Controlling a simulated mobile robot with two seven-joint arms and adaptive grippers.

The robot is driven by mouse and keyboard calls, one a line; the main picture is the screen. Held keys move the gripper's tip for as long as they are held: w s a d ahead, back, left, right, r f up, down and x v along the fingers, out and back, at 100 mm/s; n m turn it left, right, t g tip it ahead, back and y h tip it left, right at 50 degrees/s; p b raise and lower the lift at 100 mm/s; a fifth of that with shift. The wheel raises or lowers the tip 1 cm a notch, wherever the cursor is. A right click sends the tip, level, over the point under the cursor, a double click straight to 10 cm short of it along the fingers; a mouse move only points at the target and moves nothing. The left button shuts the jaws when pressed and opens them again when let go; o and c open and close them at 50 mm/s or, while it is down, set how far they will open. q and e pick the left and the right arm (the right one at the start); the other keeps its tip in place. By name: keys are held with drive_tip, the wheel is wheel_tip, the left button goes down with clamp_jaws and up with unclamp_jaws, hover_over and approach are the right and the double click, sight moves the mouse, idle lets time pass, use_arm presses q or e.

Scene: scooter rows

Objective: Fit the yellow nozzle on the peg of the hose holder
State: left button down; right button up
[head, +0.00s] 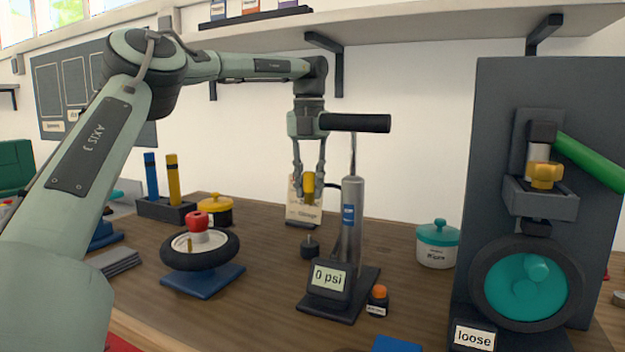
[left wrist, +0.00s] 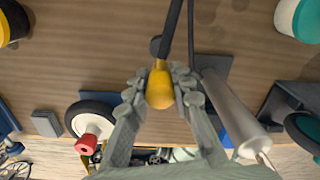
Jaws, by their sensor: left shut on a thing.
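The yellow nozzle (head: 308,181) is held between the fingers of my left gripper (head: 308,190), which points down. It also shows in the left wrist view (left wrist: 160,90), between the fingertips, with a black hose-like line running up from it. The hose holder (head: 310,249) is a small dark round base with a short peg, standing on the bench below the nozzle and left of the pump. A clear gap separates the nozzle from the peg. In the left wrist view the dark round base (left wrist: 155,46) is partly hidden behind the line and nozzle. My right gripper is not in view.
The grey pump (head: 352,220) with its black handle (head: 355,122) stands close right of the gripper. A card (head: 300,210) stands behind. A wheel (head: 200,250) on a blue base lies left. A teal-lidded jar (head: 437,245) and a dark panel (head: 500,150) are right.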

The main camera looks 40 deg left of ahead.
use_arm(q)
drive_tip(key=shift+w+f, duration=0.1)
drive_tip(key=shift+f, duration=2.9)
drive_tip(key=shift+f, duration=0.3)
drive_tip(key=shift+f+b, duration=0.7)
drive_tip(key=shift+f, duration=0.65)
drive_tip(key=c, duration=1.3)
unclamp_jaws()
